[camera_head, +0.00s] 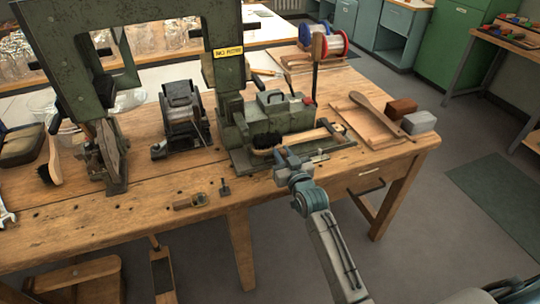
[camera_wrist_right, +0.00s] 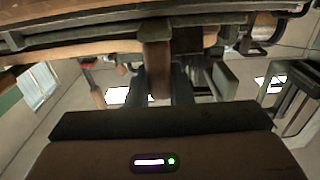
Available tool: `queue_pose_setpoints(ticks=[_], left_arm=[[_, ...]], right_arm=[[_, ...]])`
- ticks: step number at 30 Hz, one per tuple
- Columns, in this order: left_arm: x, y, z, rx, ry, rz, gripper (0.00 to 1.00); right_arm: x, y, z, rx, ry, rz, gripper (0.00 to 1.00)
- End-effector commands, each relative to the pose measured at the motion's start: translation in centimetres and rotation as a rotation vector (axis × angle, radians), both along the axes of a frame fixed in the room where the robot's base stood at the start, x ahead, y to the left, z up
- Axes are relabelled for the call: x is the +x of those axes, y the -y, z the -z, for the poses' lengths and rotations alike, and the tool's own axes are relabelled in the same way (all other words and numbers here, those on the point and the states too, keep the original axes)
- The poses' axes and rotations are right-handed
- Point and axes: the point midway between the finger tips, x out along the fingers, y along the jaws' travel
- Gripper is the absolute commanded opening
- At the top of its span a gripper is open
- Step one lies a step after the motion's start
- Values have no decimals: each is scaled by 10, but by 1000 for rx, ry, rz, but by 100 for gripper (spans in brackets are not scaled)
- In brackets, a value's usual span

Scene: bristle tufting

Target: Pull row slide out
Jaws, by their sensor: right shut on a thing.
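The green tufting machine base (camera_head: 290,116) stands on the wooden workbench. A low dark green slide plate (camera_head: 240,160) lies along its front, carrying a brush with black bristles (camera_head: 267,141) and a wooden handle (camera_head: 305,137). My right gripper (camera_head: 284,160) reaches in from the front and is at the plate's front edge. In the right wrist view its jaws (camera_wrist_right: 157,88) are shut on a brown round knob (camera_wrist_right: 156,62) under a dark plate edge. The jaws hide the knob in the head view. My left gripper is not in view.
A wooden board (camera_head: 372,128) with a wooden paddle lies to the right, beside a brown block (camera_head: 401,108) and a grey block (camera_head: 419,122). The floor in front of the bench is clear at right.

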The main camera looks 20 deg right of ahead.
Motion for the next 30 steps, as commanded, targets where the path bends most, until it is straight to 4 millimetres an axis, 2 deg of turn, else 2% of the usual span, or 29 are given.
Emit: queue_pose_setpoints(ticks=[4,13,14,17,26,30], left_arm=[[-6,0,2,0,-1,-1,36],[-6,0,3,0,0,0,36],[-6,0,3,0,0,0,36],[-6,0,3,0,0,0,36],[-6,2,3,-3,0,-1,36],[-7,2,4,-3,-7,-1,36]], right_arm=[[0,13,0,-1,0,1,0],[1,14,0,-2,1,1,0],[1,14,-1,-2,1,1,24],[1,14,-1,-1,1,1,42],[-1,14,0,1,0,0,42],[-14,14,2,1,-1,0,42]])
